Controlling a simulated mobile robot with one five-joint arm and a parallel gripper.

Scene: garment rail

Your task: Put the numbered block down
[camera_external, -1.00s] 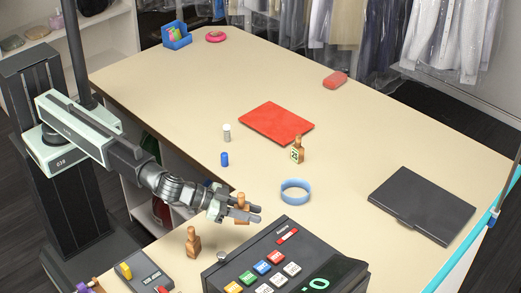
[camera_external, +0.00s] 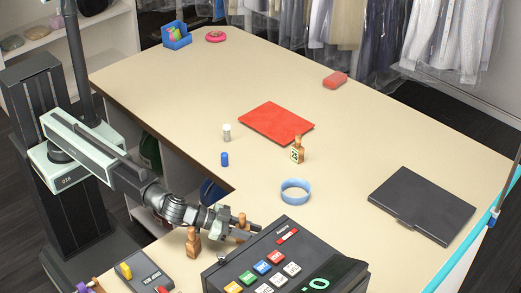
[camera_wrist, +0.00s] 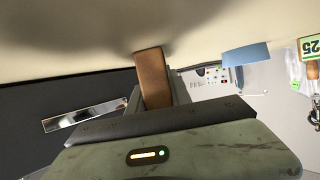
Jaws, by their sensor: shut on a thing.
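My gripper (camera_external: 246,230) is shut on a wooden block (camera_external: 241,221), just left of the cash register. In the wrist view the brown block (camera_wrist: 152,80) stands up between the jaws; no number shows on it and its lower part is hidden. Whether it touches the table cannot be told.
The black cash register (camera_external: 285,262) is close on the right of my gripper. A card terminal (camera_external: 143,272) lies at the front left. A blue ring (camera_external: 295,191), red mat (camera_external: 277,124), blue cylinder (camera_external: 225,159) and dark flat case (camera_external: 422,205) lie beyond. The table's middle is mostly clear.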

